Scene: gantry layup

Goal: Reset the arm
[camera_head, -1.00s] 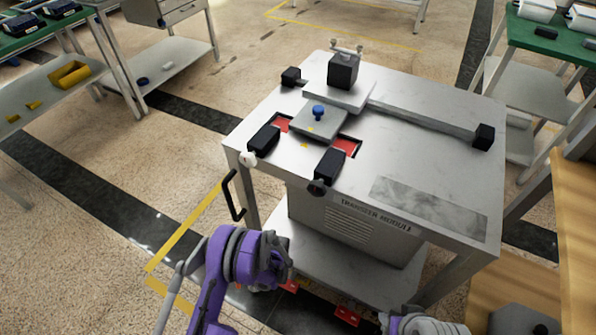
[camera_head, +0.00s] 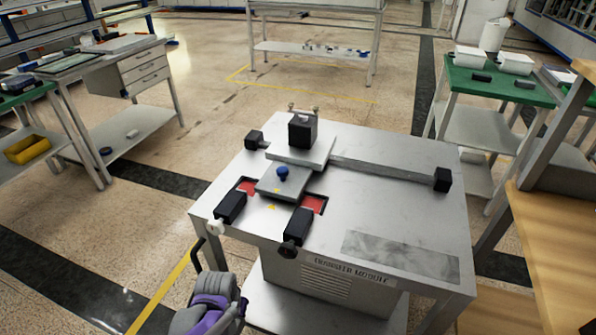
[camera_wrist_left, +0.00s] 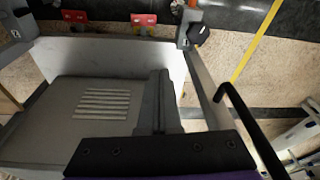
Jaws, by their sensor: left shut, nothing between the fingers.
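My left arm shows at the bottom of the head view as a purple and grey link beside the table's front left leg. My right arm and gripper are not in view.
The transfer module table (camera_head: 400,215) stands ahead, carrying a sliding plate with a blue knob (camera_head: 282,173) and black blocks. A black handle (camera_wrist_left: 245,125) is right of my left gripper. A wooden bench (camera_head: 550,225) stands at right.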

